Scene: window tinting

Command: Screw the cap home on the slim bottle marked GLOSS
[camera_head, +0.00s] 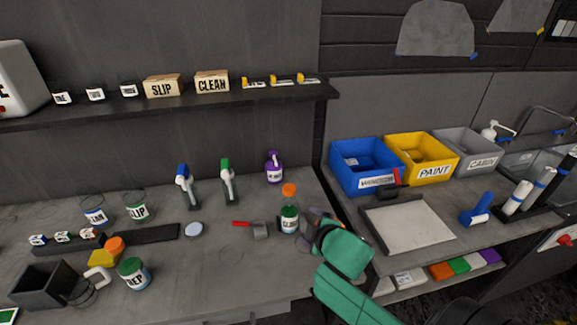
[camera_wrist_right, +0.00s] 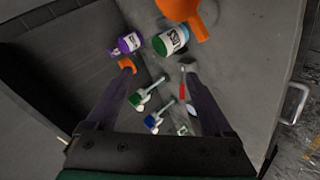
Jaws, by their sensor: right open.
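In the right wrist view the bottle (camera_wrist_right: 169,42) lies beyond the fingertips, with the large orange piece (camera_wrist_right: 182,9) near the upper edge. My right gripper (camera_head: 316,220) is just right of the bottle, open and empty; its spread fingers also show in the right wrist view (camera_wrist_right: 159,67). My left gripper is not in view.
A red-handled scraper (camera_head: 251,228) lies left of the bottle. Jars (camera_head: 133,274) and a dark bin (camera_head: 43,288) are at left. A white-lined tray (camera_head: 408,228) is on the right bench. The front middle bench is clear.

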